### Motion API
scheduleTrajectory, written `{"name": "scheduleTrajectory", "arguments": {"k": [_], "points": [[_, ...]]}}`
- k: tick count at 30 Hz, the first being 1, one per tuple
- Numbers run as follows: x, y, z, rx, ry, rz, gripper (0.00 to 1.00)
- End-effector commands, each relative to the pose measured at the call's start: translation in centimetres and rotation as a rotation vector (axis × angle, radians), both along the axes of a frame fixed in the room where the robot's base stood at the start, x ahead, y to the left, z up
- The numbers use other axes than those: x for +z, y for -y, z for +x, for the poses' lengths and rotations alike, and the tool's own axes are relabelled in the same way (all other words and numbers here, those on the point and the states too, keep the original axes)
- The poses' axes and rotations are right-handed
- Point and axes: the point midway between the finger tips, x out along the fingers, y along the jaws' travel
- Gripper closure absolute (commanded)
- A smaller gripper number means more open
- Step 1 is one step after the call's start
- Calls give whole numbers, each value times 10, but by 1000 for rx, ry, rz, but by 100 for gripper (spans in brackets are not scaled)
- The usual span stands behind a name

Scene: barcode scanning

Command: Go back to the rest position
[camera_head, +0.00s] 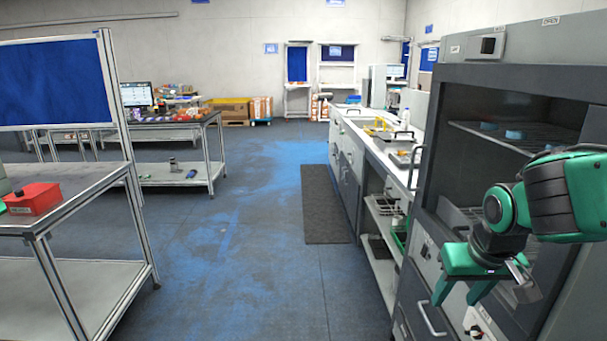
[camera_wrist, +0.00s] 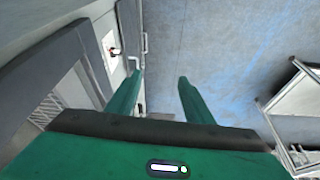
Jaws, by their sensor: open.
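My green gripper (camera_head: 457,298) is at the lower right of the head view, in front of the dark oven-like cabinet (camera_head: 432,185). Its fingers point down and a little left. In the wrist view my gripper (camera_wrist: 160,78) shows two green fingers spread apart with only the blue-grey floor (camera_wrist: 225,50) seen between and beyond them. Nothing is held. My arm reaches in from the right edge of the head view.
A long white counter (camera_head: 362,131) with drawers runs behind the cabinet. A metal-framed workbench (camera_head: 95,178) with a red box (camera_head: 32,198) stands at left. A dark mat (camera_head: 325,205) lies by the counter. The central aisle is clear.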

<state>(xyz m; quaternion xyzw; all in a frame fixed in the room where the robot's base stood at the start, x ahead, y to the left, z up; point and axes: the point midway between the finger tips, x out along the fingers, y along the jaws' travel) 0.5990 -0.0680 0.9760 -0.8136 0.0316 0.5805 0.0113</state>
Motion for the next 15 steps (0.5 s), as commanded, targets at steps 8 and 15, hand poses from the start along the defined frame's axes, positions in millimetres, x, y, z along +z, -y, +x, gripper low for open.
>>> {"name": "scheduleTrajectory", "arguments": {"k": [8,15], "points": [[10,38,-52,-86,-37,21,53],[0,94,-140,-369,-232,80,53]]}}
